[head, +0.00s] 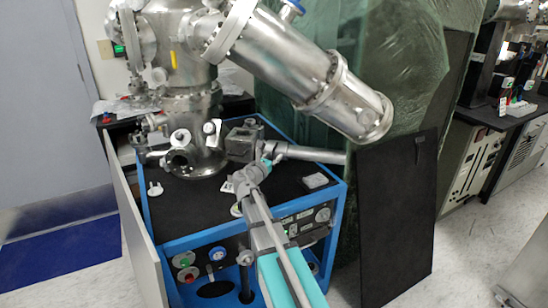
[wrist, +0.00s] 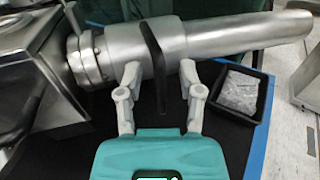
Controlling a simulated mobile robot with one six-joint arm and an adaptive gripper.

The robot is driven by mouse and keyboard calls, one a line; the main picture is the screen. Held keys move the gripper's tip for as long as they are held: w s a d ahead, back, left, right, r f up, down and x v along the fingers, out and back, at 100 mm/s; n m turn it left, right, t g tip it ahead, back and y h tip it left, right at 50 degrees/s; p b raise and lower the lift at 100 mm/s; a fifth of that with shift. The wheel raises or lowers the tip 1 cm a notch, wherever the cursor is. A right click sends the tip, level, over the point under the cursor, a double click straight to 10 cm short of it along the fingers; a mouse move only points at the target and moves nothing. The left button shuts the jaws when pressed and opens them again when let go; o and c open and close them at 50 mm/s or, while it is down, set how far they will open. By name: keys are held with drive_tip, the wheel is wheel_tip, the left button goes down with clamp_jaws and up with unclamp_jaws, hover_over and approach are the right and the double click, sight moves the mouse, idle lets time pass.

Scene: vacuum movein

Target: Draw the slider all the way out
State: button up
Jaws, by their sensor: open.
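A grey metal tube (wrist: 250,35) runs sideways from a grey block at the left in the wrist view. The slider (wrist: 125,48) appears to be the thicker sleeve around it, with an upright black fin (wrist: 154,55). My gripper (wrist: 160,72) is open, with one finger on each side of the fin and gaps between. The fingertips are close to the sleeve; I cannot tell if they touch it. In the head view, the tube (head: 318,154) sticks out to the right over the blue-framed cart, and my gripper (head: 266,162) is at its left part, hiding the slider.
A small black tray (wrist: 257,118) with a grey packet (wrist: 238,92) lies below the tube at the right. A big steel cylinder (head: 310,75) hangs above. A black panel (head: 397,220) stands right of the cart (head: 345,195), close to the tube's free end.

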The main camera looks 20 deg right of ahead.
clamp_jaws()
drive_tip(key=shift+d, duration=0.15)
idle(0.4)
drive_tip(key=shift+s, duration=0.1)
